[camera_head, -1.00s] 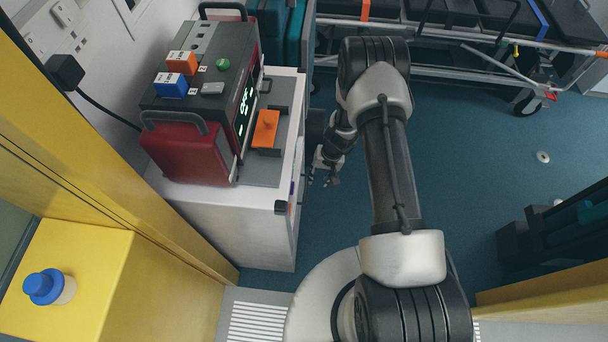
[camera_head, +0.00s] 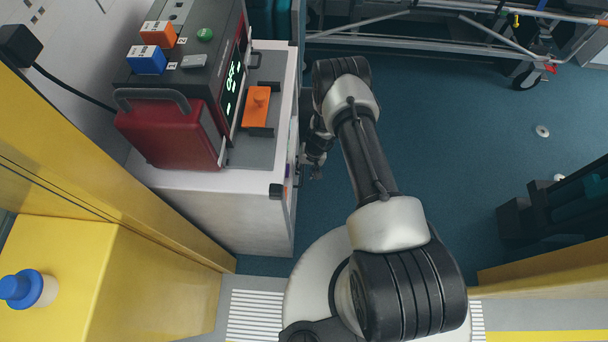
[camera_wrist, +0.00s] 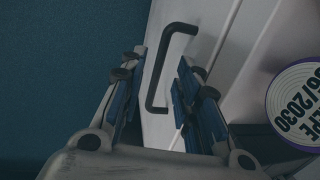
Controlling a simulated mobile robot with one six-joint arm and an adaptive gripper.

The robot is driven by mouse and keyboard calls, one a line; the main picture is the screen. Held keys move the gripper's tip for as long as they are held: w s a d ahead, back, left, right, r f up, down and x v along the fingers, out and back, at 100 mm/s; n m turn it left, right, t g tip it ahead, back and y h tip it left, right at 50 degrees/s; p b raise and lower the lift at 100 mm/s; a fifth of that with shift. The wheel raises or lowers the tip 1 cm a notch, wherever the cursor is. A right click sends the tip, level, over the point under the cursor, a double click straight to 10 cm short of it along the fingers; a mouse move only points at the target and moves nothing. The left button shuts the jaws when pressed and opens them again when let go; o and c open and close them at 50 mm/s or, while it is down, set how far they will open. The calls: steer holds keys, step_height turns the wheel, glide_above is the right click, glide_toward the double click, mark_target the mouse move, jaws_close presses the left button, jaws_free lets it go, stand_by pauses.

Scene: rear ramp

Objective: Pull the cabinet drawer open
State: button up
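The white cabinet (camera_head: 215,215) stands left of my arm in the head view. Its front faces right and is seen almost edge-on there. In the wrist view, a white drawer front (camera_wrist: 215,25) carries a dark bar handle (camera_wrist: 157,80). My gripper (camera_wrist: 161,60) is open, with one finger on each side of the handle. The handle lies between the fingers, and I cannot tell whether either touches it. In the head view my gripper (camera_head: 314,168) is small and partly hidden, close beside the cabinet front. The drawer looks shut, though its edges are hard to see.
A grey and red device (camera_head: 175,135) with an orange piece (camera_head: 257,106) sits on the cabinet. A round label (camera_wrist: 296,105) shows right of the handle. A wheeled stretcher (camera_head: 460,45) stands at the back.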

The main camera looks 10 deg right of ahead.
steer(key=shift+w+a+f+b, duration=0.1)
steer(key=shift+a+f+b, duration=0.1)
steer(key=shift+f, duration=0.5)
steer(key=shift+a+f+b, duration=0.1)
steer(key=shift+f+b, duration=0.1)
steer(key=shift+f, duration=0.45)
steer(key=shift+c, duration=0.2)
jaws_close()
